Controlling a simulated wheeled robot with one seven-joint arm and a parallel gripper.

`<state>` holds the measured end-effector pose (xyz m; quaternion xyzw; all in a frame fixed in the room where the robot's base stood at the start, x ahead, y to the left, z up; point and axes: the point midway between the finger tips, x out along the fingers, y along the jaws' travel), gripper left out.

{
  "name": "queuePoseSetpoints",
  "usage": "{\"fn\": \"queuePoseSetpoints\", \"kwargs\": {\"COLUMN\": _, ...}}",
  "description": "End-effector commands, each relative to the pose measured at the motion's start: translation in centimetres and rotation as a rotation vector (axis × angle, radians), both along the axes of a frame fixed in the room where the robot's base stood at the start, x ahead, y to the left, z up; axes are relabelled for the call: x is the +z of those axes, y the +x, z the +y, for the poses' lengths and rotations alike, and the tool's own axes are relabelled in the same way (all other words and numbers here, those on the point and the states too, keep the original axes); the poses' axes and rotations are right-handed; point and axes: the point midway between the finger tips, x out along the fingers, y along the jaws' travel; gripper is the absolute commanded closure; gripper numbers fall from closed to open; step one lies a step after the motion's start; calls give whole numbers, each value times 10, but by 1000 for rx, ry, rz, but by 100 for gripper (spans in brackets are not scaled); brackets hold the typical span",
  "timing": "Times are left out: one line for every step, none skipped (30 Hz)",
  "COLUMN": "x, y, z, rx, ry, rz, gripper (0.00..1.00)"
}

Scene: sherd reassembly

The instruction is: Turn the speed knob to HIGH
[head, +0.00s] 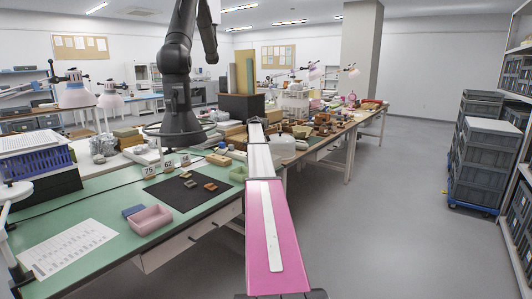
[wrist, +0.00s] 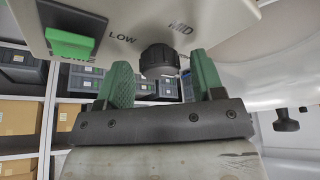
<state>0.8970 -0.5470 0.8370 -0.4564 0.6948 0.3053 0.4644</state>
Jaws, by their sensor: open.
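In the wrist view, the dark, ribbed speed knob (wrist: 159,59) sticks out from a pale panel (wrist: 150,22). The words LOW and MID are printed on the panel near it. HIGH is not in view, and I cannot tell which mark the knob points to. My gripper (wrist: 162,78) is open, with one green finger on each side of the knob. Gaps show between the knob and both fingers, so they look apart from it. In the head view I cannot make out the knob or my gripper.
A green rocker switch (wrist: 70,43) sits on the panel left of the knob, close to the left finger. In the head view, a green-topped bench (head: 100,222) holds a pink tray (head: 151,219) and a black mat (head: 170,196).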

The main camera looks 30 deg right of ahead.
Motion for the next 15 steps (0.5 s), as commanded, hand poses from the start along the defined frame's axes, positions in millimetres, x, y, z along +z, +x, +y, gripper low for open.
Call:
{"fn": "queuePoseSetpoints", "kwargs": {"x": 2, "y": 1, "z": 1, "rx": 0, "ry": 0, "rz": 0, "gripper": 38}}
{"fn": "queuePoseSetpoints", "kwargs": {"x": 4, "y": 1, "z": 1, "rx": 0, "ry": 0, "rz": -1, "gripper": 38}}
{"fn": "queuePoseSetpoints", "kwargs": {"x": 7, "y": 2, "z": 2, "rx": 0, "ry": 0, "rz": -1, "gripper": 38}}
{"fn": "queuePoseSetpoints", "kwargs": {"x": 9, "y": 2, "z": 3, "rx": 0, "ry": 0, "rz": -1, "gripper": 38}}
{"fn": "queuePoseSetpoints", "kwargs": {"x": 12, "y": 3, "z": 5, "rx": 0, "ry": 0, "rz": -1, "gripper": 38}}
{"fn": "queuePoseSetpoints", "kwargs": {"x": 17, "y": 3, "z": 6, "rx": 0, "ry": 0, "rz": -1, "gripper": 38}}
{"fn": "queuePoseSetpoints", "kwargs": {"x": 21, "y": 4, "z": 8, "rx": 0, "ry": 0, "rz": -1, "gripper": 38}}
{"fn": "queuePoseSetpoints", "kwargs": {"x": 26, "y": 5, "z": 9, "rx": 0, "ry": 0, "rz": -1, "gripper": 38}}
{"fn": "queuePoseSetpoints", "kwargs": {"x": 32, "y": 6, "z": 12, "rx": 0, "ry": 0, "rz": -1, "gripper": 38}}
{"fn": "queuePoseSetpoints", "kwargs": {"x": 37, "y": 7, "z": 13, "rx": 1, "ry": -1, "rz": -2, "gripper": 38}}
{"fn": "queuePoseSetpoints", "kwargs": {"x": 42, "y": 7, "z": 15, "rx": 1, "ry": -1, "rz": -2, "gripper": 38}}
{"fn": "queuePoseSetpoints", "kwargs": {"x": 49, "y": 9, "z": 18, "rx": 0, "ry": 0, "rz": -1, "gripper": 38}}
{"fn": "queuePoseSetpoints", "kwargs": {"x": 55, "y": 9, "z": 20, "rx": 0, "ry": 0, "rz": -1, "gripper": 38}}
{"fn": "queuePoseSetpoints", "kwargs": {"x": 60, "y": 11, "z": 23, "rx": 0, "ry": 0, "rz": -1, "gripper": 38}}
{"fn": "queuePoseSetpoints", "kwargs": {"x": 68, "y": 12, "z": 26, "rx": 1, "ry": -1, "rz": -2, "gripper": 38}}
